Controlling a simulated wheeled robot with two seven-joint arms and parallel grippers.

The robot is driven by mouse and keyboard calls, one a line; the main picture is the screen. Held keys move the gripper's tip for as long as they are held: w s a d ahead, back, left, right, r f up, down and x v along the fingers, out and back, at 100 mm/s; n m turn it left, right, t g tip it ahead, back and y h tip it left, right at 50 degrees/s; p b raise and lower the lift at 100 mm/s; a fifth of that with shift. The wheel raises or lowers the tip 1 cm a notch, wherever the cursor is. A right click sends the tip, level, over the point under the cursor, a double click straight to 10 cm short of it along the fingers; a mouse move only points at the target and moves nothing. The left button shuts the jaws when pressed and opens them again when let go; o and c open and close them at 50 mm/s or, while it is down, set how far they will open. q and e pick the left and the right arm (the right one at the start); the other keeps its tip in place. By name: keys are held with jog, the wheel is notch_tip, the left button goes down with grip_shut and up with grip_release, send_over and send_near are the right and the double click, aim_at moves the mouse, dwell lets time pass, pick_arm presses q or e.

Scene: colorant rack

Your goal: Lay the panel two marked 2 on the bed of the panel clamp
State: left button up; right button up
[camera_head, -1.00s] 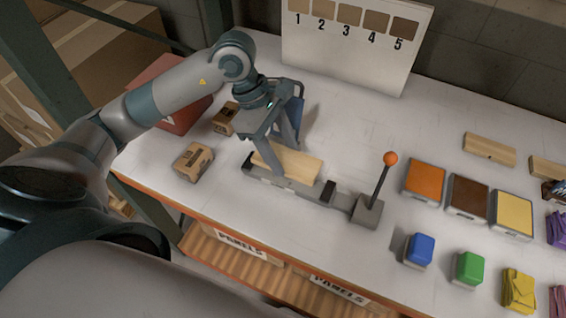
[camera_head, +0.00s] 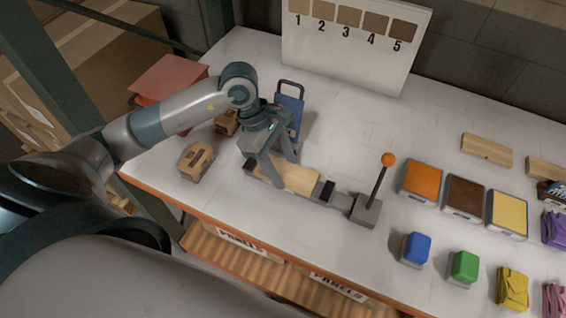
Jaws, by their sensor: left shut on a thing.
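The pale wooden panel (camera_head: 300,179) is at the bed of the grey panel clamp (camera_head: 333,198), lying along it. My left gripper (camera_head: 279,172) is shut on the panel near its left end and hides part of it. I cannot tell whether the panel rests fully on the bed, and no number shows on it. The clamp's lever (camera_head: 377,185) with its orange knob stands upright at the right end. My right gripper is not in view.
A blue object with a dark handle (camera_head: 289,105) stands behind my gripper. Orange (camera_head: 422,180), brown and yellow blocks lie to the right. The table middle behind the clamp is clear.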

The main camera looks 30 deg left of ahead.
pick_arm(q)
jog(key=shift+f+b, duration=0.2)
jog(key=shift+b, duration=0.1)
jog(key=o, duration=1.1)
jog(key=shift+r, duration=0.1)
jog(key=shift+r, duration=0.2)
jog(key=shift+a+r, duration=0.2)
jog(key=shift+r, duration=0.1)
jog(key=b+v, duration=0.4)
jog(key=v, duration=0.7)
